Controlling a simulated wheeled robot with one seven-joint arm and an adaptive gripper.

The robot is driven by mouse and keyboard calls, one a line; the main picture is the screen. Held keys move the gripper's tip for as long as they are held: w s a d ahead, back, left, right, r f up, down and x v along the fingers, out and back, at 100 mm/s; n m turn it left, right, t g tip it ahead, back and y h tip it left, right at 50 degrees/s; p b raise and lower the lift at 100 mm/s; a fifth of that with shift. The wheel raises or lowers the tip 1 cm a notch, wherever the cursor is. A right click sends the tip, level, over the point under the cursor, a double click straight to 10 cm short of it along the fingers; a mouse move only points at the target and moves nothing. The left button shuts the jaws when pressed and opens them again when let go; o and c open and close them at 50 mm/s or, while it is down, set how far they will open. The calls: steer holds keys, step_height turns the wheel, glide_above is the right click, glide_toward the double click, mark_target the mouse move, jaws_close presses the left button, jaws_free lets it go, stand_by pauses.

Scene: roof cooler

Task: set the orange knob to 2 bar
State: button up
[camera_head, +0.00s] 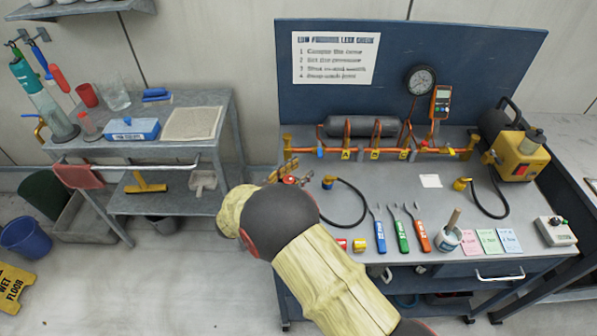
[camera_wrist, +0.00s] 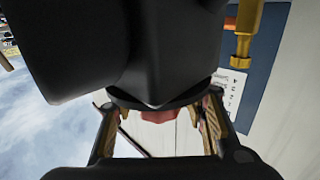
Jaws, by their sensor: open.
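My gripper (camera_head: 291,174) is at the left end of the bench, beyond my arm, which hides much of that spot. In the wrist view, my gripper (camera_wrist: 160,130) has its fingers spread apart, with a pale wall between them. An orange-red part shows behind the fingers; I cannot tell whether it is the orange knob. No orange knob can be made out clearly in the head view. A round black gauge (camera_head: 420,80) stands above the orange pipe manifold (camera_head: 375,152); its reading is too small to tell. A brass fitting (camera_wrist: 245,30) is at upper right in the wrist view.
The grey bench (camera_head: 400,190) carries several coloured-handled tools, a cup (camera_head: 447,240), coloured cards and a yellow pump (camera_head: 518,157). A black hose (camera_head: 350,205) lies close right of my arm. A grey side table (camera_head: 150,150) stands left, with a floor gap between.

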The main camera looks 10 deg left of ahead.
steer(key=v, duration=1.2)
steer(key=shift+f, duration=0.15)
stand_by(0.4)
